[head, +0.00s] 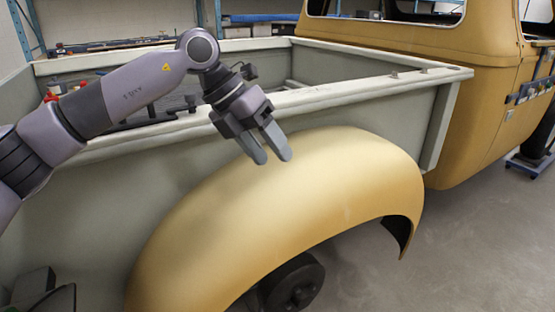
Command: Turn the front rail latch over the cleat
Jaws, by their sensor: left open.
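Small metal fittings (408,73) sit on top of the pickup bed's side rail (340,92), near its front end by the cab. They look like the front latch and its cleat, but are too small to tell apart or to show how the latch is turned. My left gripper (273,158) is open and empty. Its fingers point down over the tan rear fender, on the outer side of the rail, well to the left of the fittings. I cannot tell if the fingertips clear the fender. My right gripper is not in view.
The tan fender (330,185) bulges out below the rail, with a dark wheel (292,284) under it. The tan cab (440,110) stands beyond the bed's front end. Small items lie around the bed's far left. Grey floor (470,250) at the right is clear.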

